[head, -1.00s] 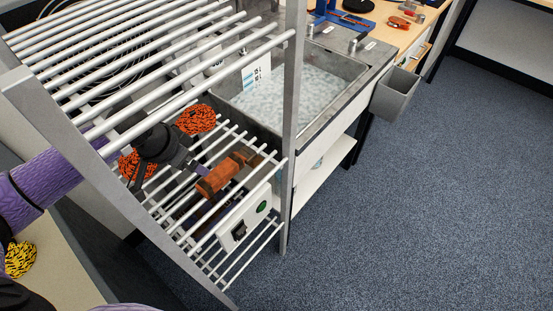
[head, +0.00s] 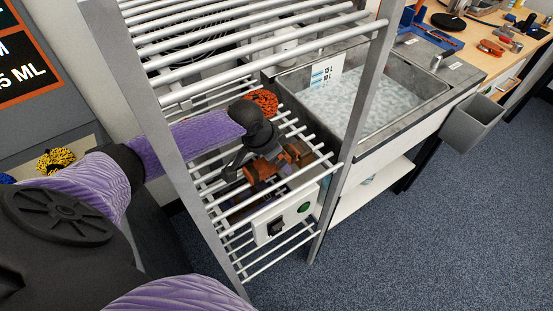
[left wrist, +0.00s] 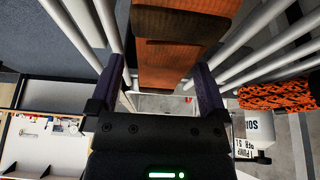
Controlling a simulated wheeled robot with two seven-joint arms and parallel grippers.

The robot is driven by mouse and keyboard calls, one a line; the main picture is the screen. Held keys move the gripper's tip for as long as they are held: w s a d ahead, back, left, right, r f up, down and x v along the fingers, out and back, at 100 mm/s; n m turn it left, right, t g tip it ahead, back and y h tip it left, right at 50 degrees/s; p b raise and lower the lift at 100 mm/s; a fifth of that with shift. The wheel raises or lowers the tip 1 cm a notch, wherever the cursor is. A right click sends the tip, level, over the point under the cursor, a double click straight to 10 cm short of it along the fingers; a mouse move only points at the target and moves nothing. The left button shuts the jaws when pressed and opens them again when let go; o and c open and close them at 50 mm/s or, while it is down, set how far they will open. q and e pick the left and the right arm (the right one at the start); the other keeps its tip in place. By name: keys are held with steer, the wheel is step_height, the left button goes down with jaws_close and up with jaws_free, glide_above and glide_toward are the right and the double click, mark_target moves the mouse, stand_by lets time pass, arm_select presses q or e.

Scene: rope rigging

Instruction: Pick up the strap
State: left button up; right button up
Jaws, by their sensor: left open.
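The strap (head: 291,155) is an orange-brown folded bundle lying on the lower bars of the metal rack. In the left wrist view the strap (left wrist: 170,62) fills the upper middle, showing a broad orange band with darker brown parts. My left gripper (head: 260,168) reaches through the rack and is over the strap, partly covering it. In the left wrist view my left gripper (left wrist: 160,85) is open, with a dark finger on either side of the strap. Contact cannot be told. My right gripper is out of view.
The rack's bars (head: 270,70) and posts (head: 365,110) surround my left arm closely. An orange-black rope coil (head: 262,100) lies behind the gripper. A white switch box (head: 290,213) is below the strap. A sink (head: 385,95) stands to the right; the blue floor (head: 440,240) is clear.

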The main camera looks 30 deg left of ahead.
arm_select(q)
steer(key=shift+f, duration=0.25)
stand_by(0.3)
jaws_close()
stand_by(0.4)
